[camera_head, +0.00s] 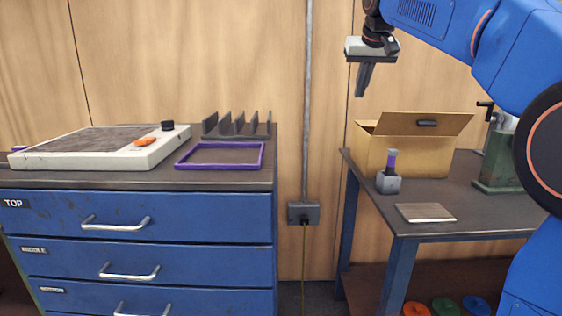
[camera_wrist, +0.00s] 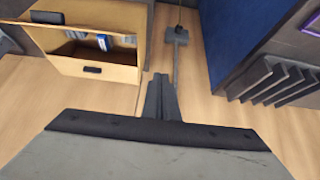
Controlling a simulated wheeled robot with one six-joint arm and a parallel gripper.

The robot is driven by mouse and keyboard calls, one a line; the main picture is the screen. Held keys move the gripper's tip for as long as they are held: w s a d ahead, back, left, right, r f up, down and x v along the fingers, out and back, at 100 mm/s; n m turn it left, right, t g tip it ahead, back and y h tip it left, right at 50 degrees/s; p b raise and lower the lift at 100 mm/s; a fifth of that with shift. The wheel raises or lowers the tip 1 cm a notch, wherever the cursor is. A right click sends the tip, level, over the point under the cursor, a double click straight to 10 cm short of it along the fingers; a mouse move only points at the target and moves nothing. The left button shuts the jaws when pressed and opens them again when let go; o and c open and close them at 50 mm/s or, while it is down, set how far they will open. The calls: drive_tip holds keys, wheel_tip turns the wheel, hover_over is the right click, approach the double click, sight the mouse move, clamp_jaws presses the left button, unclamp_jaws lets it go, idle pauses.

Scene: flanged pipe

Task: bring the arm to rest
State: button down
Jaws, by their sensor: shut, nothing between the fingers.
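My gripper (camera_head: 363,80) hangs in the air from the blue arm, pointing down, in the head view. It is above and slightly left of the open cardboard box on the right table. Its fingers are together with nothing between them. In the wrist view my gripper (camera_wrist: 158,86) shows as two dark fingers pressed together, with free space around them. It touches nothing that I can see.
The cardboard box (camera_head: 405,150) stands on the right table (camera_head: 450,229), with a small holder (camera_head: 388,183) and a flat plate (camera_head: 425,212). A blue drawer cabinet (camera_head: 140,240) on the left carries a tray (camera_head: 100,145), purple frame (camera_head: 220,165) and rack (camera_head: 237,126). A gap separates them.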

drive_tip(key=s+d+f+g, duration=0.1)
drive_tip(key=s+d+f, duration=0.2)
drive_tip(key=s+f, duration=1.7)
drive_tip(key=s+d+f+g, duration=0.1)
drive_tip(key=s+d+f, duration=0.2)
drive_tip(key=s+f, duration=1.7)
drive_tip(key=s, duration=0.3)
drive_tip(key=shift+s+f, duration=0.15)
